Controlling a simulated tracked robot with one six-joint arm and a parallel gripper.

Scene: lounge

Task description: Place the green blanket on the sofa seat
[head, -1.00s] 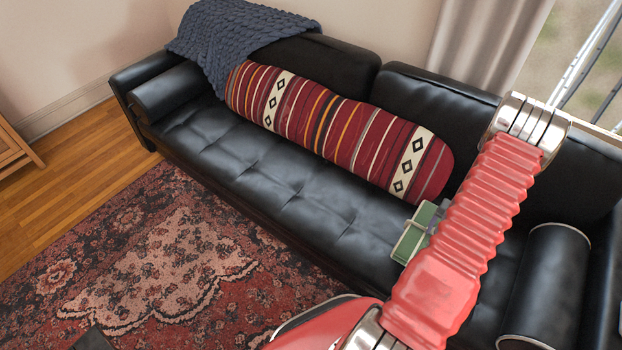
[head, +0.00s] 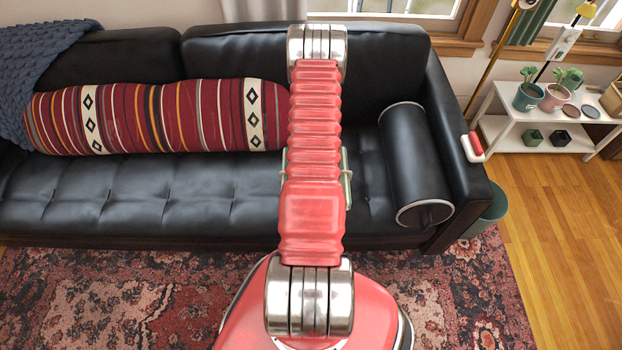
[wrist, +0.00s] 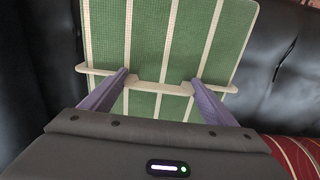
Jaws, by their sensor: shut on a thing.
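The green blanket (wrist: 146,45) fills the upper middle of the wrist view as a flat panel with cream stripes and a cream bar across it. My gripper (wrist: 160,84) is shut on it at that bar, one purple finger on each side. In the head view only thin edges of the green blanket (head: 346,178) show beside my red arm, which hides my gripper. The black leather sofa seat (head: 150,195) runs behind and below it. The blanket is in front of the sofa's right part; whether it touches the seat I cannot tell.
A striped red bolster (head: 180,117) lies along the backrest on the left, near a blue knitted throw (head: 45,60). A black cylindrical cushion (head: 412,160) lies at the right armrest. A red-and-white object (head: 474,147) is on that armrest. A white shelf (head: 500,120) with plants stands right.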

